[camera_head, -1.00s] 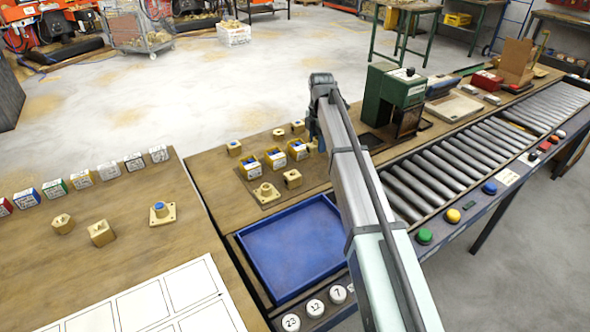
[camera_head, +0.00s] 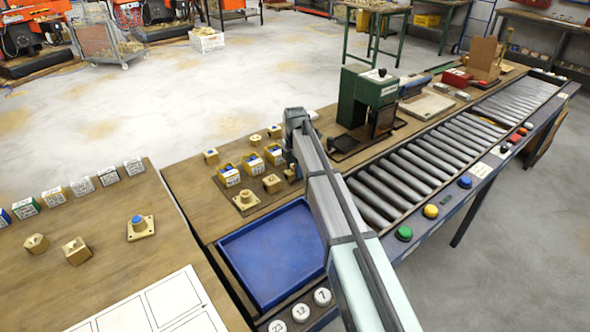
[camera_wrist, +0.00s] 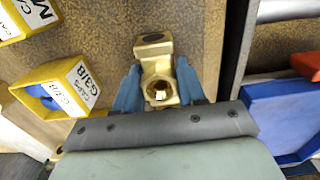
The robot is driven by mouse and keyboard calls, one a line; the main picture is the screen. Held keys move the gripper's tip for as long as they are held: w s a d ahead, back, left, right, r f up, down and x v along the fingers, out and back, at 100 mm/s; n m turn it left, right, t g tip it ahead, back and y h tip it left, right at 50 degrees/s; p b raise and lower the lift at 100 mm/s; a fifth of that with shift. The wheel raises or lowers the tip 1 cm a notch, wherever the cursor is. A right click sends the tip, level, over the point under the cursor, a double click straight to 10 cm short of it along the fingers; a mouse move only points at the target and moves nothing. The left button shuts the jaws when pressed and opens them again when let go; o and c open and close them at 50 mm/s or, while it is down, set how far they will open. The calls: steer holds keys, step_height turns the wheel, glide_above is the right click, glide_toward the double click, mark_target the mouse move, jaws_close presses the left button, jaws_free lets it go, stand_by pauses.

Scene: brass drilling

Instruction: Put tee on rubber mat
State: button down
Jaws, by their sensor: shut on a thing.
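In the wrist view a brass tee (camera_wrist: 158,72) sits between the two blue fingers of my gripper (camera_wrist: 158,78), which is shut on it. One round opening of the tee faces the camera. In the head view my gripper (camera_head: 291,165) is low over the bench, just right of the yellow bins, mostly hidden by my arm. A brown board (camera_head: 238,208) bears a flanged fitting and a block.
Yellow bins (camera_head: 252,163) stand left of my gripper, and one shows close by in the wrist view (camera_wrist: 60,88). A blue tray (camera_head: 270,255) lies in front. The green machine (camera_head: 368,95) and a roller conveyor (camera_head: 420,165) are to the right.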

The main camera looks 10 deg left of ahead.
steer(key=shift+f, duration=0.25)
steer(key=c, duration=0.6)
jaws_free()
steer(key=shift+c, duration=0.2)
step_height(320, 180, up, 12)
steer(key=shift+r, duration=0.15)
